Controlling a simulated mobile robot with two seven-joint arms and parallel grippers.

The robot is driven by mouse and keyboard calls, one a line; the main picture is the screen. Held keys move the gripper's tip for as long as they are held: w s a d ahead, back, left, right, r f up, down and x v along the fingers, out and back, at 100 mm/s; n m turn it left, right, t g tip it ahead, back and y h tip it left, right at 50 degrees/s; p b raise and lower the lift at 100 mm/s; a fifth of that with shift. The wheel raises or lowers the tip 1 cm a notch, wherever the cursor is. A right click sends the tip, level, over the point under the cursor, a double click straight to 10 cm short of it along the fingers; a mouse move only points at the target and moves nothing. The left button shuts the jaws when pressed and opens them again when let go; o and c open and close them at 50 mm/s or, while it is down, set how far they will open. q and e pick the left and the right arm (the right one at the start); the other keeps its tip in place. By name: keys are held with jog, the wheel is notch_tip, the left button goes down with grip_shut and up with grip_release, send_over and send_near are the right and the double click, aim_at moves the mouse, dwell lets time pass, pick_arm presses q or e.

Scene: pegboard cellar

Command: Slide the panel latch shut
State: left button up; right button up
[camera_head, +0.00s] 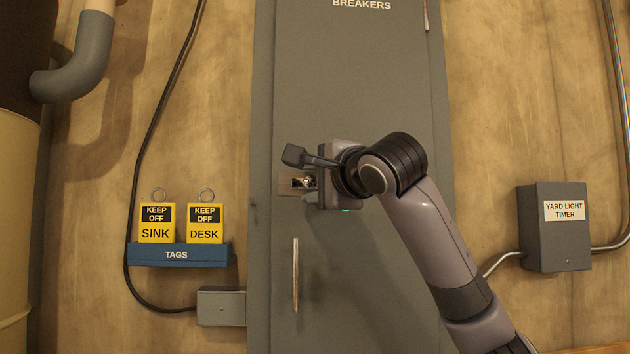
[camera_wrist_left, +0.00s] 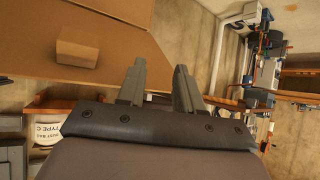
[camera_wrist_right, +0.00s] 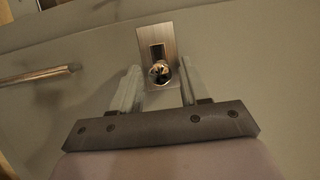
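The panel latch is a small metal plate (camera_head: 285,184) with a shiny round knob (camera_head: 304,182) on the left side of the grey BREAKERS door (camera_head: 360,90). In the right wrist view the plate (camera_wrist_right: 155,36) has a dark slot, with the knob (camera_wrist_right: 160,73) at one end of it. My right gripper (camera_head: 313,184) is at the latch. Its fingers stand apart on either side of the knob; whether they touch it I cannot tell. My left gripper (camera_wrist_left: 159,72) is open and empty, away from the door, and is out of the head view.
A vertical bar handle (camera_head: 295,275) sits below the latch. A blue TAGS holder (camera_head: 180,255) with yellow SINK and DESK tags is at the left. A grey YARD LIGHT TIMER box (camera_head: 554,235) is at the right. A brown board (camera_wrist_left: 60,25) lies near my left gripper.

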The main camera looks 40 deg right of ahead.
aim_at(284, 184)
grip_shut()
jog(key=shift+w+a+r+b, duration=0.2)
jog(key=shift+w+a+b, duration=0.55)
jog(key=shift+a, duration=0.25)
jog(key=shift+w+a, duration=0.15)
jog(key=shift+w, duration=0.1)
jog(key=shift+o, duration=0.9)
grip_release()
jog(key=shift+a+f, duration=0.1)
jog(key=shift+o, duration=0.6)
jog(key=shift+w+a, duration=0.1)
jog(key=shift+w, duration=0.05)
jog(key=shift+f, duration=0.1)
